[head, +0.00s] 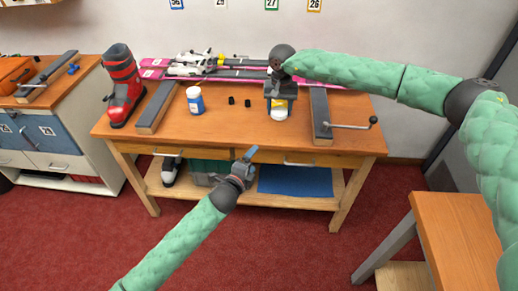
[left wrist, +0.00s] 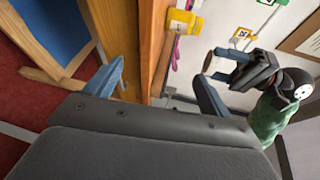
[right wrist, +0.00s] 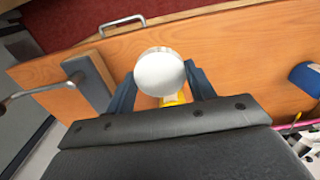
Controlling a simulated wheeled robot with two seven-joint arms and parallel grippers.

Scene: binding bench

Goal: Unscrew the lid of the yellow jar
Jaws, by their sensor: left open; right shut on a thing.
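My right gripper (head: 279,108) is shut on the white round lid (right wrist: 160,72). In the right wrist view a strip of the jar (right wrist: 173,98) shows behind the lid. In the left wrist view the lid (left wrist: 208,62) is apart from the jar, higher than it, between the right fingers. My left gripper (head: 248,155) is open and empty at the bench's front edge; its fingers spread wide in the left wrist view (left wrist: 157,85).
A blue jar with a white lid (head: 195,100) and two small black pieces (head: 239,101) stand left of the yellow jar. A clamp bar with a crank (head: 321,115) is at right. Pink skis (head: 225,75) lie along the back; a red boot (head: 121,85) stands at left.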

